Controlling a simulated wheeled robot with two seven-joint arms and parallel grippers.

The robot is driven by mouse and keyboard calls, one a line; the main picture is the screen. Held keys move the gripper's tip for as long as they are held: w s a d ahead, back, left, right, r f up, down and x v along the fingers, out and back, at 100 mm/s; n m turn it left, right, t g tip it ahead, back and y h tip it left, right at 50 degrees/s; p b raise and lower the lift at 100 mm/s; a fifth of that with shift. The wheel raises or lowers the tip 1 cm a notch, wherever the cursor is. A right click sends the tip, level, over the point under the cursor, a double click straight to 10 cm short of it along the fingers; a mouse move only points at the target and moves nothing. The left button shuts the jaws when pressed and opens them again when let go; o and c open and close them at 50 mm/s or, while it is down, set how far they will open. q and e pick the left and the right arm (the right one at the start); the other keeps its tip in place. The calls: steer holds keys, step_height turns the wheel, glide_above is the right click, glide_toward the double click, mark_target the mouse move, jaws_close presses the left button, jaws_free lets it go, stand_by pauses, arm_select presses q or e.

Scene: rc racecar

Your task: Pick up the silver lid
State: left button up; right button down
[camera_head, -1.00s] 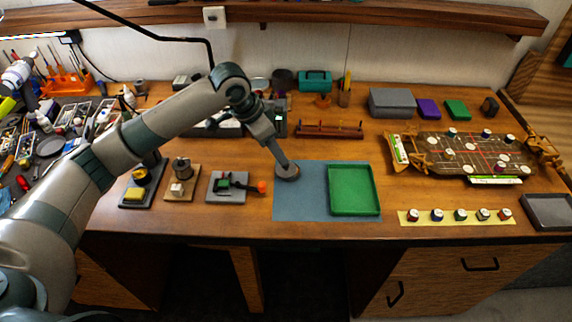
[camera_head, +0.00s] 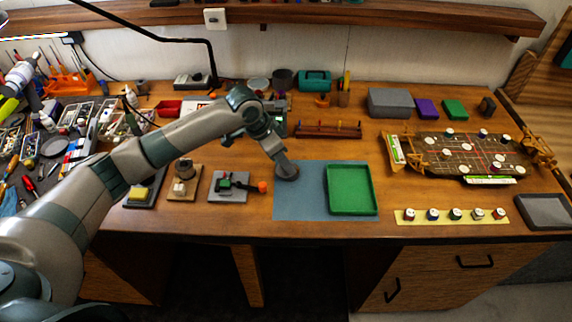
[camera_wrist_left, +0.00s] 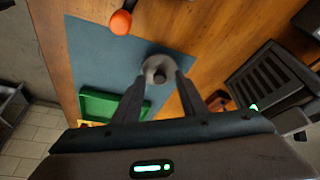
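The silver lid (camera_wrist_left: 160,70) is a round grey disc with a darker knob at its middle, seen in the left wrist view over the blue mat (camera_wrist_left: 95,45). In the head view the lid (camera_head: 287,173) shows at the tip of my left gripper (camera_head: 281,163), near the mat's upper left corner. In the wrist view my left gripper (camera_wrist_left: 160,78) is open, its fingertips at either side of the lid's near part. I cannot tell whether they touch it. My right gripper is not in view.
A green tray (camera_head: 352,190) lies on the mat's right part. A grey block with an orange-tipped piece (camera_head: 262,187) stands left of the mat. A wooden rack (camera_head: 328,131) is behind. A board game (camera_head: 465,155) and a row of small jars (camera_head: 455,215) are at right.

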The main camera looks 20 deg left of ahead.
arm_select(q)
steer(key=shift+d+f, duration=0.1)
steer(key=shift+f, duration=0.25)
steer(key=shift+c, duration=0.5)
jaws_close()
steer(key=shift+r, duration=0.15)
